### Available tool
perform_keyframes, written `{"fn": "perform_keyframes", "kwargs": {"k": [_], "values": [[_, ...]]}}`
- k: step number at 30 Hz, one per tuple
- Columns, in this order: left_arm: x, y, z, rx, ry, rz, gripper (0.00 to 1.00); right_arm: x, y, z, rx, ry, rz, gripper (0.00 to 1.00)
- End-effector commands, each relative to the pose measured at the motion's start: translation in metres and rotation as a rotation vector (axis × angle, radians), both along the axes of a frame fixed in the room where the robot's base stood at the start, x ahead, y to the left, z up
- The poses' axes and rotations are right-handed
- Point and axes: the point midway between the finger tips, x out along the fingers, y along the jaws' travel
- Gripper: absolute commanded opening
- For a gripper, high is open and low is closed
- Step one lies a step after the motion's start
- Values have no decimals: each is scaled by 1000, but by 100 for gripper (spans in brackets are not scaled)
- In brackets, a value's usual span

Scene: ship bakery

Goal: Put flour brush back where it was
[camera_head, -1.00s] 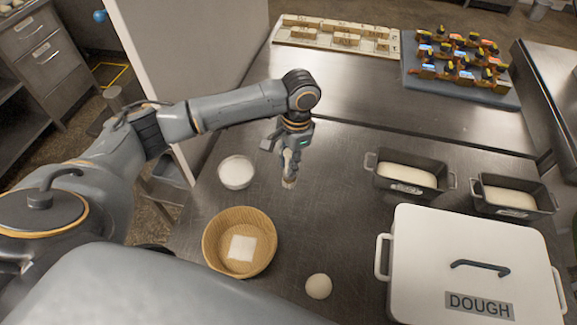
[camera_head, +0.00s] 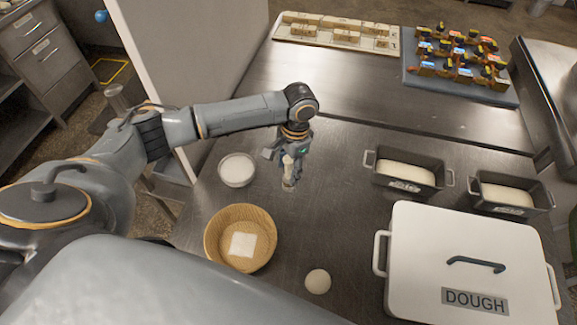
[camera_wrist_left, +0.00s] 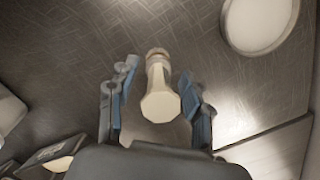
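The flour brush (camera_head: 288,172) has a pale handle and stands roughly upright on or just above the steel table (camera_head: 345,215), right of the white flour bowl (camera_head: 237,170). In the left wrist view the brush (camera_wrist_left: 160,95) is between the two fingers, handle end toward the camera. My left gripper (camera_head: 287,168) points down around the brush. Its fingers (camera_wrist_left: 158,92) are apart, with a visible gap on each side of the handle. Whether the brush's foot touches the table is hard to tell. My right gripper is not in view.
A wicker basket (camera_head: 212,240) with a white square and a dough ball (camera_head: 318,281) are nearer. A white DOUGH box (camera_head: 465,240) and two loaf tins (camera_head: 405,186) (camera_head: 480,196) stand right. A pale board (camera_head: 300,35) and a blue-grey tray (camera_head: 428,81) are at the back.

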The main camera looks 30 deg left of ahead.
Motion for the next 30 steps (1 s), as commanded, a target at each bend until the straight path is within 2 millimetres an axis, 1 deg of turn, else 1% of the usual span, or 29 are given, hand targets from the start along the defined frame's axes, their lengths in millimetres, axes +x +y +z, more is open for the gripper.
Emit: {"fn": "perform_keyframes", "kwargs": {"k": [5,8,11,18,21,25,30], "values": [[0,0,3,0,-1,1,50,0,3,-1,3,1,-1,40],[2,-1,13,-1,-3,0,50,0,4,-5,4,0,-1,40],[4,-2,31,-2,-5,-1,50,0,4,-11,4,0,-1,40],[10,-5,84,-2,-5,0,50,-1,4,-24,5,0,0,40],[11,-6,101,-1,-3,-1,50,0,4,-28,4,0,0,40],[13,-8,117,-1,-3,1,50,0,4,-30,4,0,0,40],[13,-8,125,-1,1,0,50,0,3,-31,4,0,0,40]]}}
